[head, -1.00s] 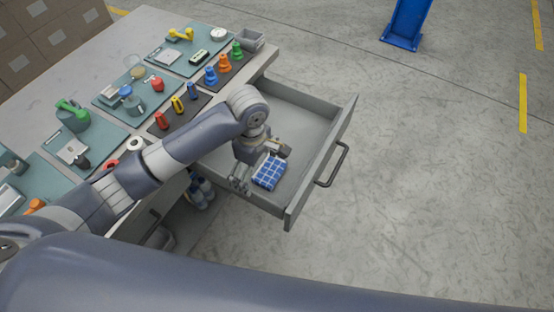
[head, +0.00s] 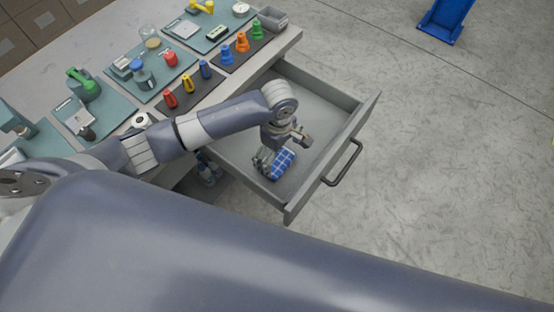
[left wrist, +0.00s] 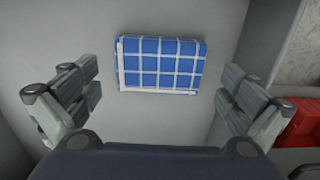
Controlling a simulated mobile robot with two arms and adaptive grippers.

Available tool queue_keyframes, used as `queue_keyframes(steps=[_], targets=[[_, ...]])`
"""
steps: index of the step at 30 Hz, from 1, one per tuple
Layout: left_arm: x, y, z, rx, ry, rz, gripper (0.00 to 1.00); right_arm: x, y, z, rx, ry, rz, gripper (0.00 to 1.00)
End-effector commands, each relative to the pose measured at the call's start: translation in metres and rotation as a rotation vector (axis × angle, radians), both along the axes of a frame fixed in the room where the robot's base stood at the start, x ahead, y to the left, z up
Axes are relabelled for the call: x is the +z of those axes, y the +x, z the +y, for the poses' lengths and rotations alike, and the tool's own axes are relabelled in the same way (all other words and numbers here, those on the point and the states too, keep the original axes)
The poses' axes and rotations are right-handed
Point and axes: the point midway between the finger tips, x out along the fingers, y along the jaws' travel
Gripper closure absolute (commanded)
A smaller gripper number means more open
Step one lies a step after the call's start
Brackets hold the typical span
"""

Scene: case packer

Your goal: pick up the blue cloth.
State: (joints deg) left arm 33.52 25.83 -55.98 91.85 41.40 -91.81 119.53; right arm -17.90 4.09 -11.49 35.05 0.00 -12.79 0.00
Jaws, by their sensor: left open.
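The blue cloth (head: 283,163), folded with a white check pattern, lies on the floor of the open grey drawer (head: 333,138), near its front left corner in the head view. My left gripper (head: 282,150) is open and empty above the cloth, hiding part of it. In the left wrist view the whole cloth (left wrist: 160,65) lies flat between and beyond the two spread fingers (left wrist: 161,82), with a gap on each side. The fingers do not appear to touch it. My right gripper is not in view.
The drawer walls and handle (head: 343,165) stand close around the gripper. The bench beside it holds teal mats (head: 150,85) with tools, coloured cones (head: 242,42) and a grey bin (head: 272,18). A red object (left wrist: 300,120) shows at the right in the wrist view.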

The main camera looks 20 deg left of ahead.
Motion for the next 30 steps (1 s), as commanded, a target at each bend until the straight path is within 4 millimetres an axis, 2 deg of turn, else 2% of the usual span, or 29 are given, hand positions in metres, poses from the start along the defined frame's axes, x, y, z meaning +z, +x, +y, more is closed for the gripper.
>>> queue_keyframes(steps=[6, 15, 16, 20, 30], targets=[[-0.031, 0.001, 0.001, 0.0, 0.003, 0.001, 0.0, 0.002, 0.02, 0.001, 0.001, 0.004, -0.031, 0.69], [-0.037, 0.001, 0.0, -0.001, 0.001, 0.0, 0.0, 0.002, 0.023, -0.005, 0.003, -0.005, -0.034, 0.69], [-0.037, 0.001, 0.0, -0.001, 0.001, 0.0, 0.02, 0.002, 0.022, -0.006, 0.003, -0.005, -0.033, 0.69], [-0.037, 0.001, 0.0, -0.001, 0.001, 0.0, 0.32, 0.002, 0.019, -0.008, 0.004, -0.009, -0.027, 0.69], [-0.035, 0.001, 0.0, -0.001, 0.001, -0.001, 0.32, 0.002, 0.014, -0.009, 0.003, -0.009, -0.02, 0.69]])
